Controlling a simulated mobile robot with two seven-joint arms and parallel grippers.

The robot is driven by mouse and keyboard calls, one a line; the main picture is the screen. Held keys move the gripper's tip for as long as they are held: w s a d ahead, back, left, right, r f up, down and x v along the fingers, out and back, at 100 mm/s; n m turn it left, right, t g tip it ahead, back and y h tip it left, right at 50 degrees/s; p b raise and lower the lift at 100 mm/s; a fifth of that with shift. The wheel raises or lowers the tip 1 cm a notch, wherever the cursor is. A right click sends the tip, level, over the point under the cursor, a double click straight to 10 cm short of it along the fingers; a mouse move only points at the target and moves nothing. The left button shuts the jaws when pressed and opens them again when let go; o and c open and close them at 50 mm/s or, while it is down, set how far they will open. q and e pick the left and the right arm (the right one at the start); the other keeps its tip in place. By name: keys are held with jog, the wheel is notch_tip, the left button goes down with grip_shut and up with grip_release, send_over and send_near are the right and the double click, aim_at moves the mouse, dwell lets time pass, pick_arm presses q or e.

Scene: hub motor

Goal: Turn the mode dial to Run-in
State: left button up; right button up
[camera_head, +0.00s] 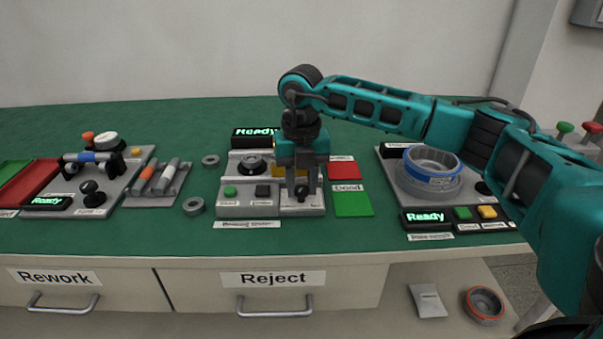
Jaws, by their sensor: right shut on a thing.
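The mode dial (301,193) is a small black knob on the front right part of the grey middle station (232,209). My right gripper (301,188) points straight down over it, and its fingers are shut on the dial, one on each side. The dial's label and pointer are too small or too covered to read. The station's display (254,132) behind shows "Ready", partly hidden by my gripper. My left gripper is not in view.
A green button (230,191) and a black button (263,191) sit left of the dial. Red (342,170) and green (352,203) pads lie to its right. A right station (391,168) holds a blue-rimmed ring (433,166). Loose grey rings (193,206) lie left on the green mat.

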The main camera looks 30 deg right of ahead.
aim_at(302, 188)
jog(key=m+p, duration=0.1)
jog(key=m, duration=0.2)
jog(key=shift+r+p, duration=0.15)
jog(key=shift+p, duration=0.2)
jog(key=shift+m, duration=0.4)
jog(key=o, duration=0.8)
jog(key=shift+c, duration=0.2)
notch_tip(302, 188, up, 13)
jog(key=p, duration=0.2)
jog(key=shift+f, duration=0.2)
